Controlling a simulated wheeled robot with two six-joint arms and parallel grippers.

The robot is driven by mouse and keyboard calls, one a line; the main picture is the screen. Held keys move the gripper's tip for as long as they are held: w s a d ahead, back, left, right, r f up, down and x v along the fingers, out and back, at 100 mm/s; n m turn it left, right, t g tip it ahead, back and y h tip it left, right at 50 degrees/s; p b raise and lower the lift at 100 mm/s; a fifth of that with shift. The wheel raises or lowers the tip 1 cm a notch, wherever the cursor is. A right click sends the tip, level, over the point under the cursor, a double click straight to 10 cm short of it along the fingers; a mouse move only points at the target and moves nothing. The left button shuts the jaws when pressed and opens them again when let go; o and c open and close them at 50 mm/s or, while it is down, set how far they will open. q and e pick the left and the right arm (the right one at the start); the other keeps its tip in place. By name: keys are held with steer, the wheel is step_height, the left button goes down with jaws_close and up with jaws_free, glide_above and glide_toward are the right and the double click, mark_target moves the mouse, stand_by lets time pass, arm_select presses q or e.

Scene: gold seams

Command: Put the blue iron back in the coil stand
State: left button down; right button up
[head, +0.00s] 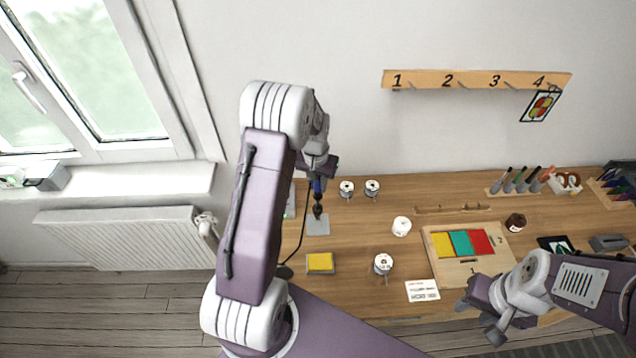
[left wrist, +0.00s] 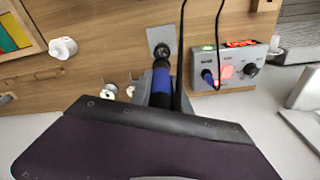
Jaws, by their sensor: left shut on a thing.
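My left gripper (head: 319,172) is shut on the blue iron (head: 317,187), holding it upright above the bench. The blue handle also shows in the left wrist view (left wrist: 161,84), partly hidden by the gripper. The iron's lower end points down at the coil stand, a dark coil (head: 318,211) on a grey base plate (head: 318,228). The base plate also shows in the left wrist view (left wrist: 158,35). Iron and coil line up closely; I cannot tell how far the tip is inside. My right gripper (head: 480,321) is open and empty at the bench's front right.
A grey control box (left wrist: 232,66) with red lights stands beside the stand, a black cable near it. A yellow sponge (head: 320,262) lies in front. Several spools, one a white spool (head: 401,227), stand around. A board (head: 440,275) with coloured panels lies to the right.

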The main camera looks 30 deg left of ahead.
mark_target(318, 196)
arm_select(q)
steer(key=shift+f+b, duration=2.2)
steer(key=shift+f, duration=1.1)
stand_by(0.6)
steer(key=c, duration=0.7)
jaws_free()
steer(key=shift+o, duration=0.2)
steer(key=shift+r, duration=0.1)
step_height(318, 196, up, 7)
steer(key=p, duration=0.6)
